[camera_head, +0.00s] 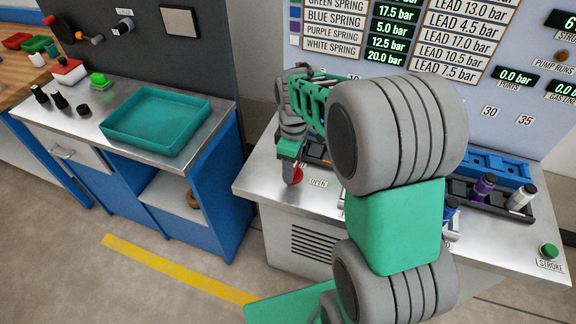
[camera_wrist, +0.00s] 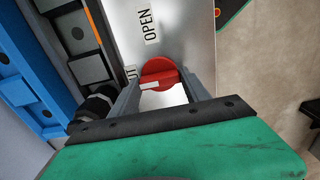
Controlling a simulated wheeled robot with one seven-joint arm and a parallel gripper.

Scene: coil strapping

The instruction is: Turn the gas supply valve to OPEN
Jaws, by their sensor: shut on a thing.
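The gas supply valve is a round red knob (camera_wrist: 161,70) with a raised bar and a white mark. In the wrist view it sits between my gripper's (camera_wrist: 162,84) two fingertips, and my gripper is shut on it. The white mark lies on the knob's left part, towards a partly hidden label ending in "UT" (camera_wrist: 130,73). The "OPEN" label (camera_wrist: 149,26) is above the knob in that view. In the head view, a little of the red knob (camera_head: 298,174) shows beside my gripper (camera_head: 291,175), left of the "OPEN" label (camera_head: 318,183).
The knob is on a metal bench top (camera_head: 262,170) near its left end. A blue rack (camera_head: 500,168) and dark holders with cylinders stand further right, partly behind my arm. A green tray (camera_head: 155,119) is on the left bench, across a gap.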

